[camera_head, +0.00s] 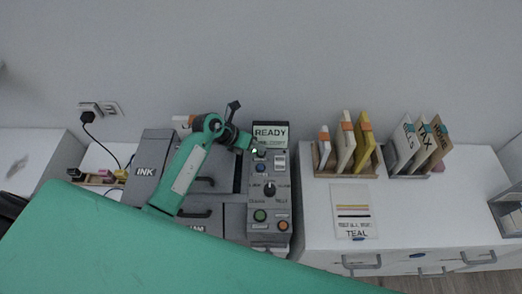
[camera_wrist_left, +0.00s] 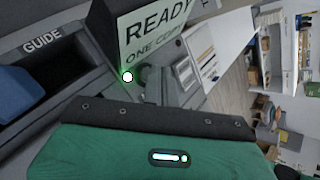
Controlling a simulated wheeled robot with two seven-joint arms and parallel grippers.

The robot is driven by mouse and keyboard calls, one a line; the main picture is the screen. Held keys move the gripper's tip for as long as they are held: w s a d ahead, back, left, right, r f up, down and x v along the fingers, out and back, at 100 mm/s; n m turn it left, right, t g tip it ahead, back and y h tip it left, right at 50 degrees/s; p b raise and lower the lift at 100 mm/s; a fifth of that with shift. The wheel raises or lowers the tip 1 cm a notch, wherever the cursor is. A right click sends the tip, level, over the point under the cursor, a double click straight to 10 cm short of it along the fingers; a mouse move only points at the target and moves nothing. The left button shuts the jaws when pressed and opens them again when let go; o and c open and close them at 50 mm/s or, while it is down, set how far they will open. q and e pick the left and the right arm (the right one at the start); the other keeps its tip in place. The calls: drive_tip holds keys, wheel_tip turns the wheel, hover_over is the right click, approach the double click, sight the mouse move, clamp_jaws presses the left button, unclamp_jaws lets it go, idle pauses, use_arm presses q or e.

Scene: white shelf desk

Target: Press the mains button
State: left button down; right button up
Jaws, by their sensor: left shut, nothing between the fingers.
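A grey machine has a control panel (camera_head: 277,206) under a sign reading READY (camera_head: 270,132). The panel carries a blue button (camera_head: 261,168), a white switch (camera_head: 279,161), a dark knob (camera_head: 270,188), a green button (camera_head: 259,215) and an orange button (camera_head: 283,225). The small labels are unreadable, so I cannot tell which is the mains button. My left gripper (camera_head: 252,149) is shut and empty at the panel's upper left, just below the sign; contact is unclear. A bright green-haloed light (camera_wrist_left: 127,77) glows below the sign (camera_wrist_left: 155,32) in the left wrist view. My right gripper is out of view.
Trays of upright cards (camera_head: 345,172) and (camera_head: 408,174) stand on the white desk to the right. A sheet marked TEAL (camera_head: 352,211) lies before them. The machine's INK section (camera_head: 147,171) is left of the panel. A wall socket (camera_head: 110,109) holds a plug.

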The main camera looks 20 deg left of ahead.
use_arm(q)
wheel_tip(320, 180, up, 6)
drive_tip(key=p, duration=0.4)
drive_tip(key=shift+p, duration=0.3)
drive_tip(key=shift+f, duration=0.1)
idle(0.3)
